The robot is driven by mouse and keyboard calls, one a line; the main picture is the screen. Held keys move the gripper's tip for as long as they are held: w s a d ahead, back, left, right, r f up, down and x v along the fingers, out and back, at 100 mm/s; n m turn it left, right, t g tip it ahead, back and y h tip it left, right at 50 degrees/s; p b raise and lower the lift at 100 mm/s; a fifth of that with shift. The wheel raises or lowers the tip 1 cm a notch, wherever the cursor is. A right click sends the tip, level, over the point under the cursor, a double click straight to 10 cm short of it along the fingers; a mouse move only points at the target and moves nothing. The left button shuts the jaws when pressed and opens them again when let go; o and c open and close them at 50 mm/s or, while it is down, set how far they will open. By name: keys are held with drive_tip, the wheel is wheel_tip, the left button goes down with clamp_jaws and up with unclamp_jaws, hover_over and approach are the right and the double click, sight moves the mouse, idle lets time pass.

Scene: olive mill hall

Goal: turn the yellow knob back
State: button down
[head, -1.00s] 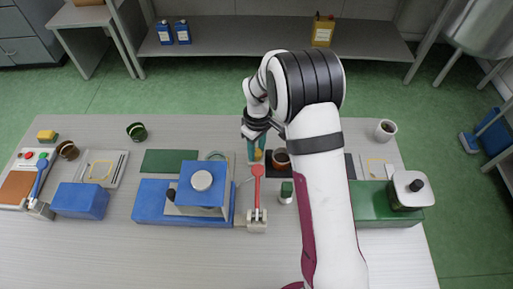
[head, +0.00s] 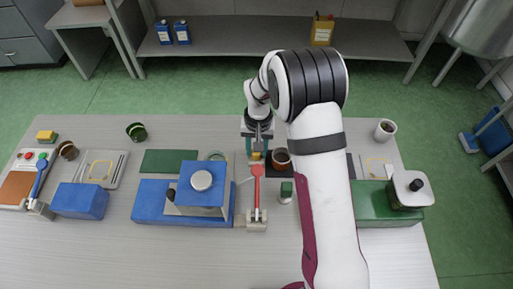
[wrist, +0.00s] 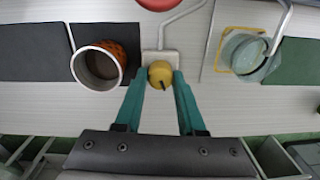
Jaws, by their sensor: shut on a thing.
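The yellow knob (wrist: 160,74) is round with a dark slot-like mark pointing down and right in the wrist view. It sits on a small pale plate (wrist: 160,57). My gripper (wrist: 161,78) has its two teal fingers on either side of the knob, shut on it. In the head view my gripper (head: 257,154) is above the knob (head: 256,155), just beyond the tip of the red lever (head: 257,172). The gripper partly hides the knob there.
A brown cup (wrist: 100,66) stands close left of the knob in the wrist view. A blue machine (head: 200,190) is left of the red lever. Bare table lies at the front.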

drive_tip(key=shift+m, duration=2.2)
drive_tip(key=c, duration=0.5)
unclamp_jaws()
wheel_tip(320, 180, up, 16)
drive_tip(key=shift+s+d, duration=0.15)
drive_tip(key=shift+d, duration=0.05)
drive_tip(key=shift+f, duration=0.1)
